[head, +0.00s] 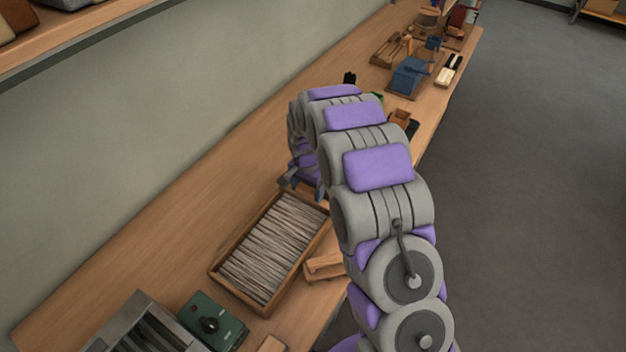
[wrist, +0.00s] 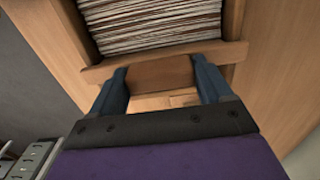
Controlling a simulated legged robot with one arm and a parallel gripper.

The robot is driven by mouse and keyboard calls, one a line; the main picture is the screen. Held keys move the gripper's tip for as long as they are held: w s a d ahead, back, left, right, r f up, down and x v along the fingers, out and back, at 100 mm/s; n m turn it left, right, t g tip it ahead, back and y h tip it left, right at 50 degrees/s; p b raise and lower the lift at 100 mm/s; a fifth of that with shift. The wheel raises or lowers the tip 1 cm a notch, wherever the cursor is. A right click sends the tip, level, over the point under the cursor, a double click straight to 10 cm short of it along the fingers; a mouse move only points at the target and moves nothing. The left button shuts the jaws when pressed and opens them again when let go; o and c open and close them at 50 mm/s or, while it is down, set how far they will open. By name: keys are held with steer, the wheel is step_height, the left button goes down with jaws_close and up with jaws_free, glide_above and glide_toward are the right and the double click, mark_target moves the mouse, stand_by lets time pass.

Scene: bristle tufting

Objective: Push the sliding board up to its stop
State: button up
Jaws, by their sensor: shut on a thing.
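In the wrist view, my gripper (wrist: 160,69) has its two dark blue fingers on either side of a brown wooden piece, which looks like the sliding board (wrist: 160,76). The fingers are shut on it. It lies close to the end wall of a wooden tray (wrist: 150,57); I cannot tell whether they touch. The tray holds a stack of thin pale strips (wrist: 152,24). In the head view, my gripper (head: 305,186) is at the far end of the tray (head: 236,291), and my arm hides part of it. The board cannot be made out there.
A green box with a black knob (head: 211,322) and a grey metal slotted unit (head: 150,328) stand at the near end of the bench (head: 130,265). A wooden piece (head: 324,266) lies right of the tray. Blue and wooden tools (head: 410,75) stand at the far end. The bench's wall side is clear.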

steer(key=s+a, duration=0.2)
steer(key=s, duration=0.1)
steer(key=s+a+p, duration=0.1)
steer(key=s+a, duration=0.1)
steer(key=s+a+p, duration=0.1)
steer(key=s, duration=0.2)
steer(key=shift+s+a+r, duration=0.1)
steer(key=shift+s+a, duration=0.2)
steer(key=shift+a, duration=0.1)
steer(key=shift+s, duration=0.2)
steer(key=o, duration=1)
steer(key=shift+a, duration=0.1)
steer(key=o, duration=0.3)
steer(key=shift+s+a, duration=0.2)
steer(key=shift+o, duration=0.6)
steer(key=shift+w+a, duration=0.1)
steer(key=shift+a, duration=0.05)
steer(key=shift+d, duration=0.2)
step_height(320, 180, up, 17)
steer(key=p, duration=0.3)
steer(key=shift+a, duration=0.25)
steer(key=shift+w, duration=0.1)
